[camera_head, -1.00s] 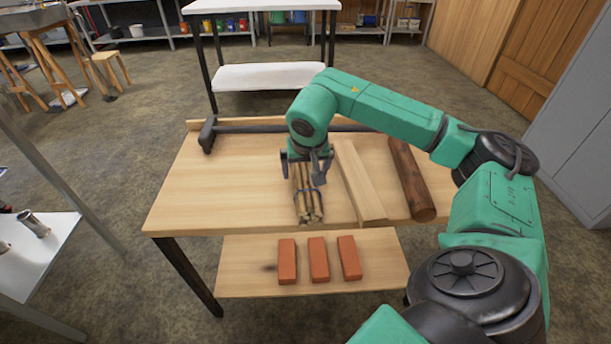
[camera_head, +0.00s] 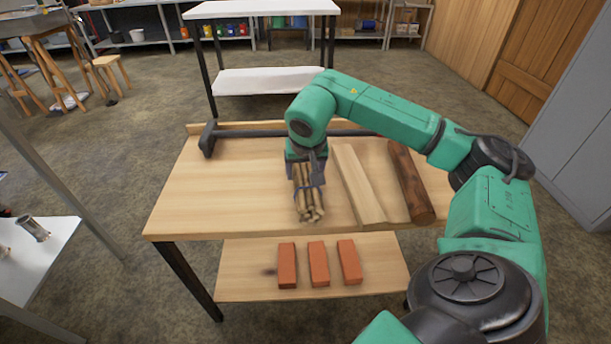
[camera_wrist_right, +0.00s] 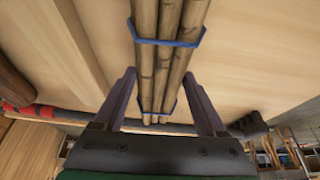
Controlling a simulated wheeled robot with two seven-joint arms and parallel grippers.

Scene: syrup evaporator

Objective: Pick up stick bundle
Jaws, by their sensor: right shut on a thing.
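The stick bundle (camera_head: 308,204) is a few thin brown sticks bound with blue ties, on or just over the wooden table (camera_head: 230,190). My right gripper (camera_head: 306,178) comes down over its far part and is shut on it. In the right wrist view, the bundle (camera_wrist_right: 168,60) runs between the two fingers of the gripper (camera_wrist_right: 160,82). The head view does not show clearly whether the bundle touches the tabletop. My left gripper is not in view.
A pale plank (camera_head: 359,186) and a dark round log (camera_head: 411,184) lie right of the bundle. A long black-headed tool (camera_head: 250,130) lies along the back edge. Several-purpose lower shelf (camera_head: 240,270) holds three red bricks (camera_head: 318,263). The tabletop's left side is clear.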

